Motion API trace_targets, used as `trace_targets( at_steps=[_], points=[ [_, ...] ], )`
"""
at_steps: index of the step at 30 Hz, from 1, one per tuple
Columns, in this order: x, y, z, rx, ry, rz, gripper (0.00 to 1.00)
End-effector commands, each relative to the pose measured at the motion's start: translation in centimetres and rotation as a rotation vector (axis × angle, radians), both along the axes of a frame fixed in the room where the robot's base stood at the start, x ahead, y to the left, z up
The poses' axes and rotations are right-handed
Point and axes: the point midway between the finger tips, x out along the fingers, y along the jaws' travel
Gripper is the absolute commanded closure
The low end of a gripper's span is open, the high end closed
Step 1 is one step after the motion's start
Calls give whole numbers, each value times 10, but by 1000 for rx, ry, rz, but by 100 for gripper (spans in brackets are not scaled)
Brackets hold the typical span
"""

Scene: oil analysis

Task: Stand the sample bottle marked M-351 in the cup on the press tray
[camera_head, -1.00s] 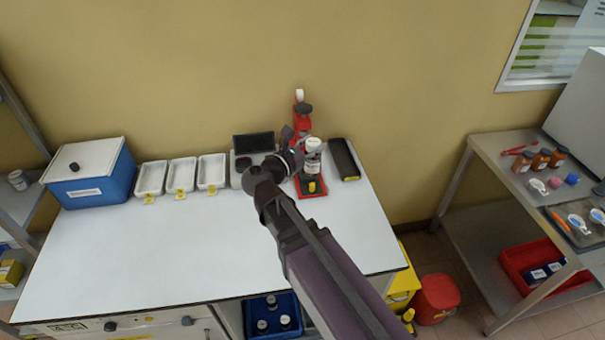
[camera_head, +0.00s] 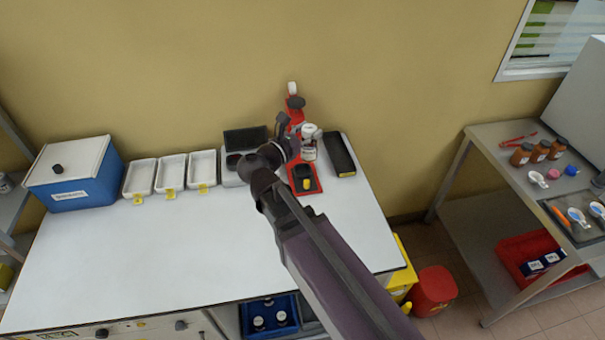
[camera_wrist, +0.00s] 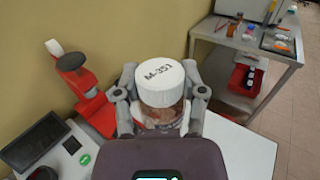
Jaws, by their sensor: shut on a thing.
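The sample bottle marked M-351 (camera_wrist: 162,82) has a white cap and a see-through body. My gripper (camera_wrist: 162,105) is shut on it, with a finger on either side below the cap. The bottle (camera_head: 309,152) also shows upright in the head view, beside my gripper (camera_head: 300,146), and appears above or behind the press tray. The red press (camera_head: 295,102) stands at the back of the bench. Its dark tray (camera_head: 303,173) shows in front of the bottle. I cannot make out the cup clearly, and the bottle's base is hidden in the wrist view.
A dark-screened instrument (camera_head: 245,138) is left of the press, and a black tray (camera_head: 340,154) is to its right. Several white trays (camera_head: 171,174) and a blue box (camera_head: 72,172) are farther left. The bench front (camera_head: 150,255) is clear.

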Motion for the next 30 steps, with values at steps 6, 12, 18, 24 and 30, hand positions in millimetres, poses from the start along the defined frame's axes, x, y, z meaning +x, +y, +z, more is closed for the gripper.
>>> trace_targets(
  at_steps=[6,12,18,24,30],
  points=[
    [0,6,-4,0,0,4,99],
    [3,16,-21,-1,-1,-3,99],
    [9,32,-51,-1,-1,-21,99],
    [14,53,-85,0,-1,-41,99],
    [18,74,-118,0,-1,-63,99]
  ],
)
